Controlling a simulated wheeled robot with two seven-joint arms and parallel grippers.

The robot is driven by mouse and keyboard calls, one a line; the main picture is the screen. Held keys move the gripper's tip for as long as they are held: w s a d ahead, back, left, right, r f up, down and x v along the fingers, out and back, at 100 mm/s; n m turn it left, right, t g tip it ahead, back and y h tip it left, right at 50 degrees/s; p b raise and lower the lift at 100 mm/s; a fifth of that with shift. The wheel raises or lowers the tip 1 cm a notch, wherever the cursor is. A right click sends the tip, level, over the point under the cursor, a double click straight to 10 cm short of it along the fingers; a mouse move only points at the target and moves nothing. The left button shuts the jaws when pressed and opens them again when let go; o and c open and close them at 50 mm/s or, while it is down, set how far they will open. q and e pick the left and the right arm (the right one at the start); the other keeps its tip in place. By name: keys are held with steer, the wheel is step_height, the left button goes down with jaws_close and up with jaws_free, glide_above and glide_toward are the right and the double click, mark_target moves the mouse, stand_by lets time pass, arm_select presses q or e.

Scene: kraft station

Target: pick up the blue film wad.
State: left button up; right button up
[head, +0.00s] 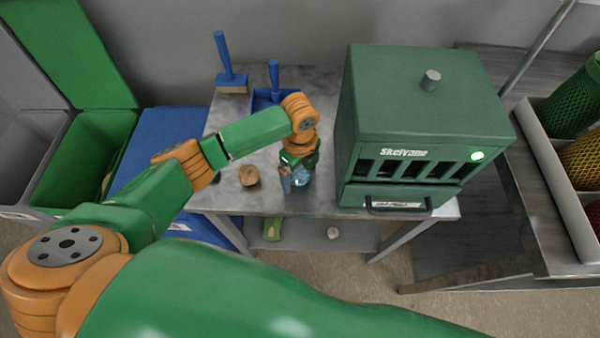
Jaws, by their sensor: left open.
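The blue film wad (301,177), a small pale-blue crumpled lump, is on the grey metal table (325,190) near its front edge, left of the green box. My left gripper (293,184) points down right at the wad, with its jaws open. The gripper partly hides the wad, and I cannot tell whether the fingers touch it. My right gripper is out of view.
A brown wad (249,176) lies left of my left gripper. A green slotted box (425,110) stands close on the right. A blue brush (229,70) and a blue dustpan (264,97) are at the back. A lower shelf (300,237) holds small items.

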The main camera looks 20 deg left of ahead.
arm_select(q)
steer(key=shift+s+r, duration=0.2)
steer(key=shift+s, duration=0.05)
steer(key=c, duration=1.4)
steer(key=shift+w, duration=0.15)
